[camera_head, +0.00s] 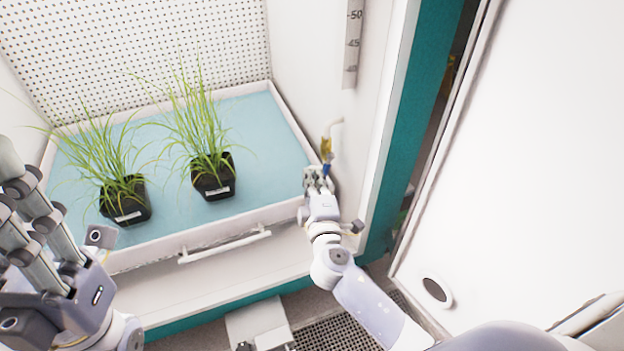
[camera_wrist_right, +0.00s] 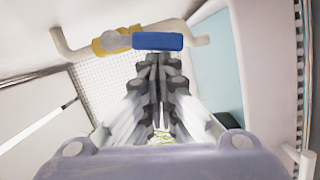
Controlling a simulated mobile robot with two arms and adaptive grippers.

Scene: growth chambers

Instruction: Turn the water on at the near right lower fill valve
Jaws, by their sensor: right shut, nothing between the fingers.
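The fill valve has a brass body (camera_head: 326,146) on a pale pipe at the chamber's right wall, by the tray's right front corner. Its blue handle (camera_head: 327,169) is partly hidden behind my right gripper (camera_head: 318,176). In the right wrist view the blue handle (camera_wrist_right: 158,41) lies lengthwise along the pipe, beside the brass body (camera_wrist_right: 112,41). My right gripper (camera_wrist_right: 158,60) is shut and empty, its fingertips just below the handle in that view; I cannot tell whether they touch. My left gripper (camera_head: 25,180) is at the left edge, its fingers apart and empty.
A white tray (camera_head: 215,232) with a blue floor holds two black pots of grass (camera_head: 213,180) (camera_head: 125,203). A white handle bar (camera_head: 225,246) crosses its front. A teal door frame (camera_head: 405,130) and a white door (camera_head: 540,150) stand to the right. A scale strip (camera_head: 352,45) hangs above the valve.

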